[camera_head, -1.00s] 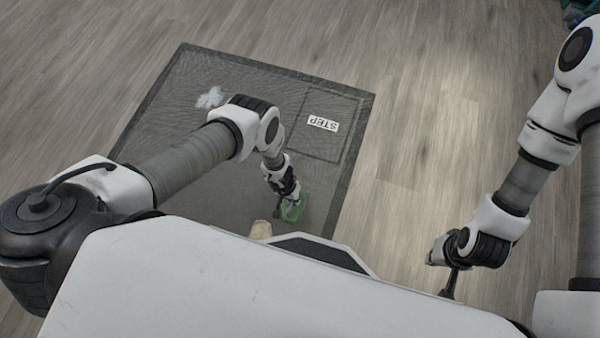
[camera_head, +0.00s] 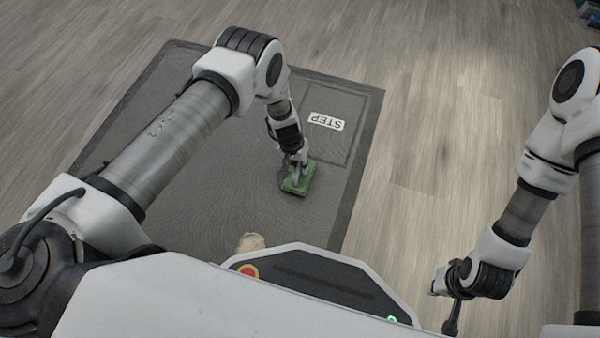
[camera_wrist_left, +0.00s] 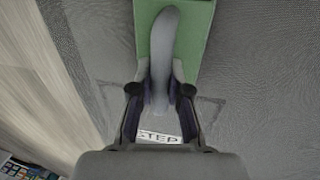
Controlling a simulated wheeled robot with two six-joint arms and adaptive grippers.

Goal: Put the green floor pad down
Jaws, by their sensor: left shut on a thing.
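The green floor pad (camera_head: 299,177) is a green block with a grey handle, over the dark mat in the head view. It also shows at the top of the left wrist view (camera_wrist_left: 203,38), with its grey handle (camera_wrist_left: 163,55) running between the fingers. My left gripper (camera_head: 297,160) is shut on that handle; its fingers also show in the left wrist view (camera_wrist_left: 160,95). I cannot tell whether the pad touches the mat. My right gripper (camera_head: 452,300) is at the lower right, apart from the pad; its fingers are too unclear to read.
A large dark mat (camera_head: 350,180) lies on the wood floor, with a white STEP label (camera_head: 327,122) in a marked rectangle. A beige object (camera_head: 250,242) lies near the mat's near edge. Bare floor (camera_head: 430,130) is clear to the right. Colourful items stand at the top right corner.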

